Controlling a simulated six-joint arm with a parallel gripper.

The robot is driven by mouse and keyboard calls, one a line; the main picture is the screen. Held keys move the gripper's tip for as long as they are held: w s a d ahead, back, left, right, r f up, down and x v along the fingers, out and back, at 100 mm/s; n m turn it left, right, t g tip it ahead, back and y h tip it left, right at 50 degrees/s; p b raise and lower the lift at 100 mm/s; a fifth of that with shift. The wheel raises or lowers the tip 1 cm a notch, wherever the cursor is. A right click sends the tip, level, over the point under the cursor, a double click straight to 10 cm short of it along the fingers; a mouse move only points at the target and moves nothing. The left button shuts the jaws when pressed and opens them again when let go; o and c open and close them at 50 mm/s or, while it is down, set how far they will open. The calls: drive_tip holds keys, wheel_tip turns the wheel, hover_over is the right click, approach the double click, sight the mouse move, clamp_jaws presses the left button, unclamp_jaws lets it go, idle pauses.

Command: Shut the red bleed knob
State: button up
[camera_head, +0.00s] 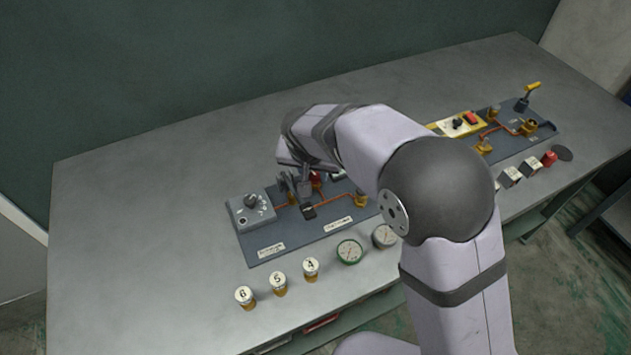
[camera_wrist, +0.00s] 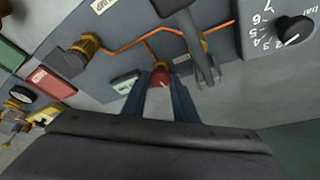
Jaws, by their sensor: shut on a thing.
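The red bleed knob (camera_wrist: 160,78) shows in the wrist view between the tips of my gripper (camera_wrist: 166,88). The two dark blue fingers are shut on its sides. A small pale mark shows on the knob's face. In the head view a bit of the red knob (camera_head: 315,177) shows beside my gripper (camera_head: 303,190), over the left panel (camera_head: 290,240). My wrist and arm hide part of the panel there.
A dark lever (camera_wrist: 200,62) stands close beside the knob. A dial box (camera_head: 250,211) sits on the panel's left end. Several numbered vials (camera_head: 278,284) and two round gauges (camera_head: 349,251) stand in front. A second panel (camera_head: 545,134) lies at right. The table's left part is clear.

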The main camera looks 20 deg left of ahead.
drive_tip(key=shift+a+m+h+b, duration=0.1)
drive_tip(key=shift+m+h+b, duration=0.2)
drive_tip(key=shift+m+b, duration=0.45)
drive_tip(key=o, duration=1.1)
drive_tip(key=shift+c, duration=0.2)
drive_tip(key=shift+r, duration=0.1)
drive_tip(key=b+v, duration=0.1)
drive_tip(key=v, duration=0.6)
drive_tip(key=shift+s+r, duration=0.1)
